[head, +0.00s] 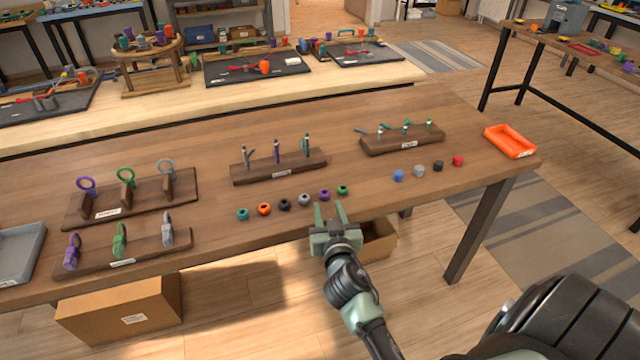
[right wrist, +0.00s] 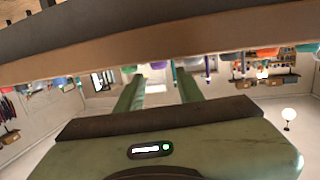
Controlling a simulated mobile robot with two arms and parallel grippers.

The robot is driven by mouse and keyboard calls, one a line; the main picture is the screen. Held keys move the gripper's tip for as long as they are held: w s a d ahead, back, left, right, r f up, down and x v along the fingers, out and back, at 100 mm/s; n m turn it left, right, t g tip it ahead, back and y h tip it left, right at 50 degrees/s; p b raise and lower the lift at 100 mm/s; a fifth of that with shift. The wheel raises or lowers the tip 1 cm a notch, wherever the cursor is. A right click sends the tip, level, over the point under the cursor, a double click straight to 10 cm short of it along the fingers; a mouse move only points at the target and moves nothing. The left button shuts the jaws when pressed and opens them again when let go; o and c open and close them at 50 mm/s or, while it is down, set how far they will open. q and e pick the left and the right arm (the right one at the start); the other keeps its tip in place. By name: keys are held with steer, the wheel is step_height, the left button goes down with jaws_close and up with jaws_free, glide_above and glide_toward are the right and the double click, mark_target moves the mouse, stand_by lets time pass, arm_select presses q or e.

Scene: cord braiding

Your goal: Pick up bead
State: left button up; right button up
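Several small beads lie in a row along the table's front: a teal bead (head: 242,214), an orange bead (head: 264,208), a dark bead (head: 284,204), a grey-blue bead (head: 304,199), a purple bead (head: 324,194) and a green bead (head: 342,190). A second row to the right has a blue bead (head: 398,175), a grey bead (head: 418,170), a black bead (head: 438,165) and a red bead (head: 458,160). My right gripper (head: 329,210) is open and empty at the table's front edge, in front of the purple and green beads. Its parted fingers also show in the right wrist view (right wrist: 157,92). My left gripper is out of view.
The wooden table (head: 222,248) carries a peg stand (head: 280,172), a second stand (head: 400,140), two ring racks (head: 135,203) (head: 130,252), a grey tray (head: 20,258) and an orange tray (head: 510,141). Cardboard boxes (head: 120,312) (head: 378,244) are below the front edge.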

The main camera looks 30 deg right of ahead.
mark_target(325, 196)
steer(key=p+x, duration=0.1)
steer(key=x, duration=0.6)
steer(key=shift+w+d, duration=0.2)
steer(key=shift+w, duration=0.15)
jaws_close()
